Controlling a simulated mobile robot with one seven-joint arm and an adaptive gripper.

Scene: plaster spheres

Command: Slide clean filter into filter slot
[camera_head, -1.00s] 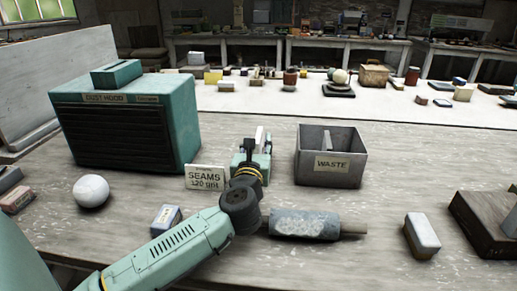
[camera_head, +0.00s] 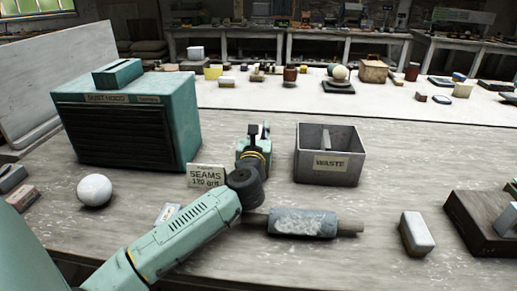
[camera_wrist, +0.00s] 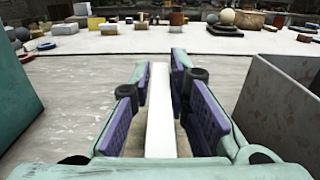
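My gripper (camera_wrist: 162,78) shows in the wrist view with its purple-padded fingers apart. A white upright slab (camera_wrist: 163,115), which looks like the clean filter, stands lengthwise between them. There are narrow gaps beside it, though contact at the tips is hard to judge. In the head view my gripper (camera_head: 254,138) is left of the waste bin, with its wrist in front and hiding most of the slab. The teal dust hood (camera_head: 185,118) stands to the left, with a dark louvred front and a raised box (camera_head: 117,73) on top. No slot opening is clearly visible.
The grey WASTE bin (camera_head: 330,172) is close right of my gripper and has a grey upright piece inside. A SEAMS sign (camera_head: 206,175), white ball (camera_head: 94,190), grey roller (camera_head: 303,222) and pale block (camera_head: 417,234) are nearby. Table between bin and white counter is clear.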

